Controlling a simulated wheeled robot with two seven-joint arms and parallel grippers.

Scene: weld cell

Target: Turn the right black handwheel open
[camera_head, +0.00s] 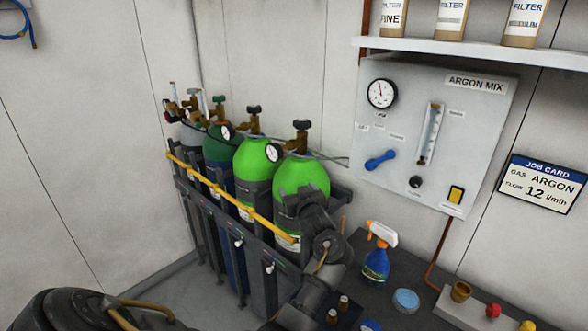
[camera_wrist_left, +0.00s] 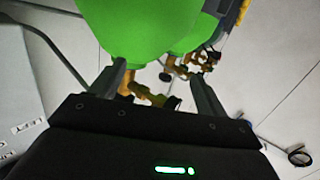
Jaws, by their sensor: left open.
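Two bright green cylinders (camera_head: 302,180) (camera_head: 257,163) stand upright in a rack, each topped by a brass valve and a black handwheel. The right black handwheel (camera_head: 300,124) sits on the nearer cylinder; the other black handwheel (camera_head: 254,109) is to its left. My left gripper (camera_head: 318,203) is at the right cylinder's front side, below its handwheel, partly masked by my own wrist. In the left wrist view my left gripper (camera_wrist_left: 158,72) is open, its fingers apart. A brass valve (camera_wrist_left: 145,92) and a dark knob (camera_wrist_left: 173,103) show between them; contact cannot be told. My right gripper is not in view.
A yellow rail (camera_head: 230,200) runs along the rack (camera_head: 255,262). Darker cylinders stand farther left. A wall panel (camera_head: 440,140) with a gauge and blue lever hangs right. A spray bottle (camera_head: 377,255) and small items stand on the dark bench.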

